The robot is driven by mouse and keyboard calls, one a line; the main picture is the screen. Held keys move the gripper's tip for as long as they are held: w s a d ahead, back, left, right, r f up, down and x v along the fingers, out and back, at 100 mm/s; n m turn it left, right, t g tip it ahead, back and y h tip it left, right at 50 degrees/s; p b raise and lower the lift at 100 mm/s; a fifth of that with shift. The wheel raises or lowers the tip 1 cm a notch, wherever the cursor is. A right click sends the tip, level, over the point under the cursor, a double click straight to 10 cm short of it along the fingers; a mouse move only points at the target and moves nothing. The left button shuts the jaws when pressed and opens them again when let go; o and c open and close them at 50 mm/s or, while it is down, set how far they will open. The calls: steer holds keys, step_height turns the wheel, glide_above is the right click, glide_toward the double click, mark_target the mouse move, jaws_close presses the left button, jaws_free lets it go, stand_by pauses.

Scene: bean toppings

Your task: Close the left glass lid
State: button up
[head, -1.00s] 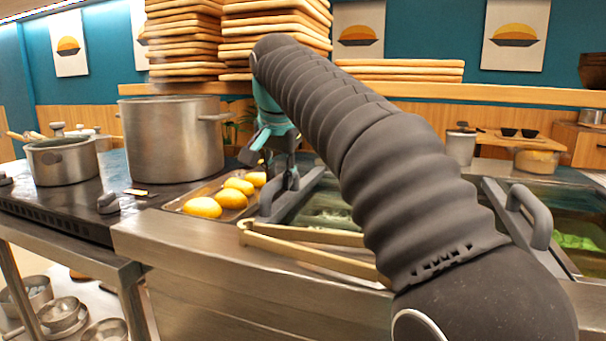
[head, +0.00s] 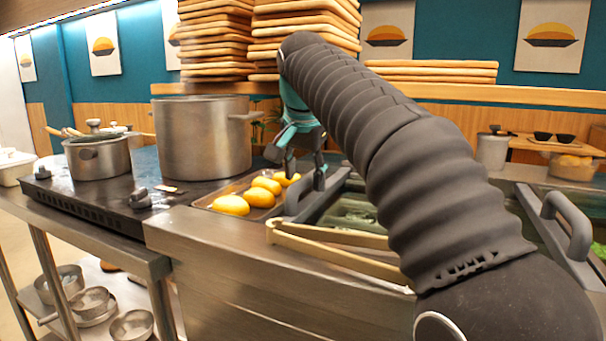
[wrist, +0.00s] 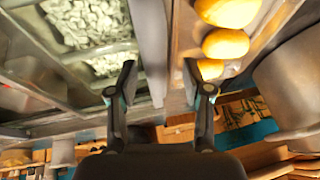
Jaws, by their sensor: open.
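The left glass lid (head: 343,207) has a dark grey frame and lies at the counter's left well, partly hidden behind my arm. Its grey handle (head: 300,203) stands along its left side, close to the tray. My gripper (head: 297,168) is open and hangs above the handle end of the lid. In the wrist view, my open fingers (wrist: 160,85) lie on either side of a long grey bar (wrist: 153,40), which looks like part of the lid or its handle. No contact is clear. I cannot tell how far the lid is open.
A tray (head: 205,202) of yellow buns sits left of the lid. Golden tongs (head: 320,250) lie in front. A large pot (head: 205,140) stands behind left. Another grey lid handle (head: 565,222) is at right. The wrist view shows white diced food (wrist: 90,20) in bins.

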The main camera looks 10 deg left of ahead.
steer(key=v, duration=0.6)
steer(key=shift+s+r, duration=0.1)
steer(key=shift+r, duration=0.05)
steer(key=shift+s+r, duration=0.2)
steer(key=shift+r, duration=0.1)
